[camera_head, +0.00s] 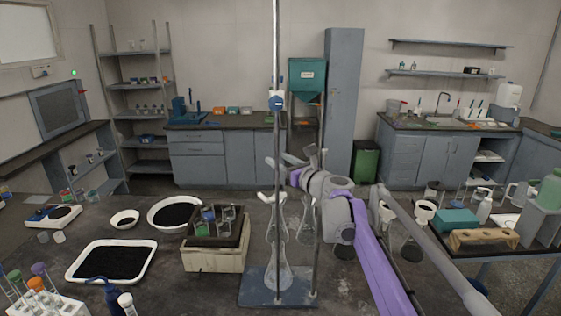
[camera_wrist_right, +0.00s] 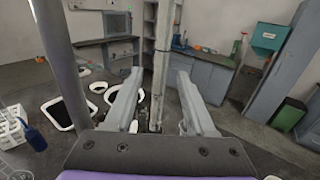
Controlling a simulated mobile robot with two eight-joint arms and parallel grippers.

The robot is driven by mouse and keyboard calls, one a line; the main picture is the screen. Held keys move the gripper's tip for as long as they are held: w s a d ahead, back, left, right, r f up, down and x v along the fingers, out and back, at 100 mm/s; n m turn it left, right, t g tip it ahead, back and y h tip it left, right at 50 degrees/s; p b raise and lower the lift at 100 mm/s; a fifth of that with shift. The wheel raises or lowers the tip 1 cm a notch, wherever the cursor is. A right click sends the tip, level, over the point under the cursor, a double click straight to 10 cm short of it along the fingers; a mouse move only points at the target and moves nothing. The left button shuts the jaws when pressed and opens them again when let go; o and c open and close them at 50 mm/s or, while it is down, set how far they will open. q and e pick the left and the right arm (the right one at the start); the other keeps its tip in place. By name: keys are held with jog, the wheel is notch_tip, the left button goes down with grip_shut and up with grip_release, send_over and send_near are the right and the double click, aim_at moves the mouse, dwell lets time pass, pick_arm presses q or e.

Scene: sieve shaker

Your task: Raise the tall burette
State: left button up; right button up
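A tall, thin vertical tube (camera_head: 276,45), which looks like the burette, rises out of the top of the head view, with a blue-and-white fitting (camera_head: 277,102) on it. I cannot clearly separate it from the stand's rods. The stand has a blue-grey base (camera_head: 252,298) on the table, with clear conical flasks (camera_head: 280,272) at and above it. My right gripper (camera_head: 274,180) is at the tube, below the fitting. In the right wrist view its fingers (camera_wrist_right: 158,78) are apart, with upright rods (camera_wrist_right: 160,60) showing in the gap; contact is not visible. My left gripper is not in view.
A box of small bottles (camera_head: 213,260), a black-filled tray (camera_head: 110,280) and round dishes (camera_head: 175,230) stand left of the stand. A test tube rack (camera_head: 45,303) is at front left. A side table at right holds a wooden rack (camera_head: 483,238) and bottles.

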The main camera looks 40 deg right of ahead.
dwell(0.3)
jog(key=s+r, duration=0.7)
jog(key=s, duration=0.4)
jog(key=shift+a, duration=0.4)
jog(key=shift+f, duration=0.1)
dwell(0.4)
